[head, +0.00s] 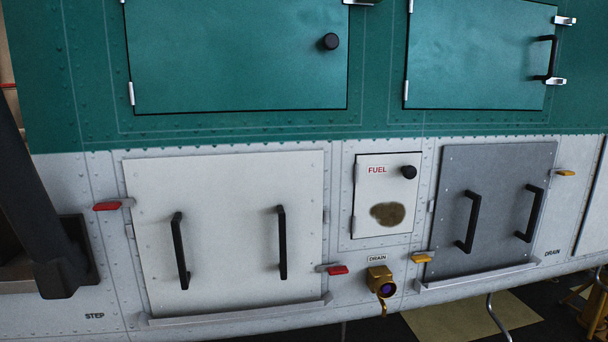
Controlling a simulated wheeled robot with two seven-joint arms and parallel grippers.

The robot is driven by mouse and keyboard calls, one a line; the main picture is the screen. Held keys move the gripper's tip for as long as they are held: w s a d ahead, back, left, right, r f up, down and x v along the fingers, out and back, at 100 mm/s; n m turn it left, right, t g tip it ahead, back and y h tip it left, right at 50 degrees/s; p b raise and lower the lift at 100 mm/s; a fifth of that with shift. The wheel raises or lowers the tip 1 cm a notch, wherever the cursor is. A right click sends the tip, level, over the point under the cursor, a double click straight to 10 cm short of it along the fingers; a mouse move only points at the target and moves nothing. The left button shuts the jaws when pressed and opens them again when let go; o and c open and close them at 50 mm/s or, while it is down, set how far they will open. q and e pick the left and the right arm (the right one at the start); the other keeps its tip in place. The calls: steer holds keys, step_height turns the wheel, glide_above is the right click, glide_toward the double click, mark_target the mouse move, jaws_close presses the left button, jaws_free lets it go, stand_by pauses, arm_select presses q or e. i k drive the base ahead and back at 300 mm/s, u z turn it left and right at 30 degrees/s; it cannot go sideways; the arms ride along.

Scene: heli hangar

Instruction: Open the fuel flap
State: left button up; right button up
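The fuel flap (375,190) is a small white panel right of centre in the head view, marked FUEL in red. It lies shut, flush in its riveted frame. A round black knob (409,172) sits near its upper right corner. A brown stain (387,214) marks its lower middle. A small hinge shows along its left edge. Neither of my grippers is in view, and nothing touches the flap.
A white panel (230,260) with two black handles is left of the flap; a grey panel (520,190) with two handles is right. A brass drain fitting (380,279) juts out below. Red latches (337,270) and yellow latches (422,258) stick out nearby. Teal doors are above.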

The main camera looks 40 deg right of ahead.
mark_target(386, 185)
steer(key=u, duration=1.25)
steer(key=k, duration=0.55)
steer(key=z, duration=1.75)
